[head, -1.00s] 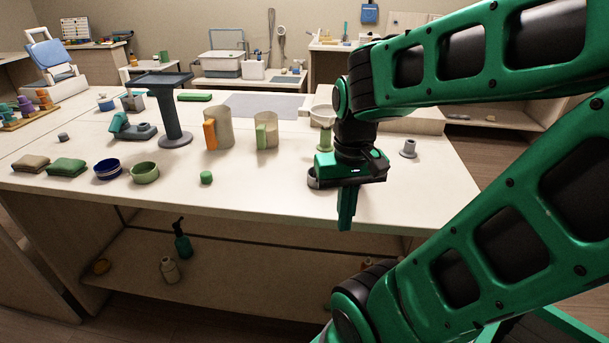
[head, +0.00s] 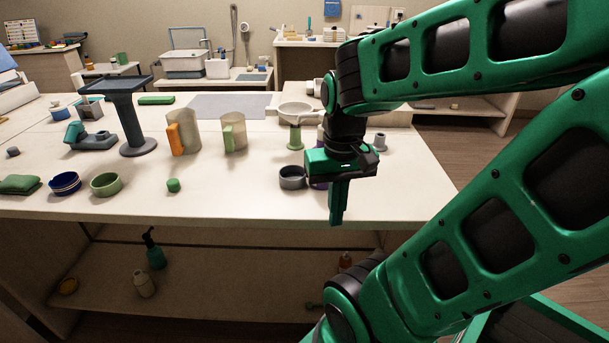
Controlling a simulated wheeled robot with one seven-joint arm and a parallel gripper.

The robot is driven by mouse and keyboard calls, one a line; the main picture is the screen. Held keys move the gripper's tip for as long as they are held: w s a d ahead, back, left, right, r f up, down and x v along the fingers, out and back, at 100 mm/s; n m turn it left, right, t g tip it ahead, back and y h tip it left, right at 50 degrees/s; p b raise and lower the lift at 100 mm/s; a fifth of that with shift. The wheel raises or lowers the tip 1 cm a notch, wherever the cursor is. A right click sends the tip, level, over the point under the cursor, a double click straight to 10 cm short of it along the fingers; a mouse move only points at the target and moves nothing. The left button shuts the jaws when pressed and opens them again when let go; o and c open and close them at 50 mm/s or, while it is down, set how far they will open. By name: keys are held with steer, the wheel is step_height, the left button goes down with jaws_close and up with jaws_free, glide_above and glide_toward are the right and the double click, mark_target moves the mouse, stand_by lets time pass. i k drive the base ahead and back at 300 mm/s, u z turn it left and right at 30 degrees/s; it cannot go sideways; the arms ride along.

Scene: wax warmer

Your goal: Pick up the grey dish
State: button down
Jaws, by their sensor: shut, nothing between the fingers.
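The grey dish (head: 292,178), a small round open dish, sits upright near the front edge of the white table, just left of my gripper in the picture. My gripper (head: 337,222) points down at the table's front edge, with its green fingers together and empty. A gap shows between the dish and the fingers. How far the gripper is from the dish in depth is hard to tell.
A purple item (head: 318,183) is mostly hidden behind my gripper. A green-and-white stand with a white bowl (head: 295,110) is behind the dish. A green dish (head: 106,184), a blue dish (head: 65,184) and a green knob (head: 173,185) lie left. Table front (head: 230,195) is clear.

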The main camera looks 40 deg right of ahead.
mark_target(291, 176)
steer(key=z, duration=0.5)
steer(key=k, duration=1.05)
steer(key=u, duration=0.7)
steer(key=i, duration=1)
steer(key=z, duration=0.05)
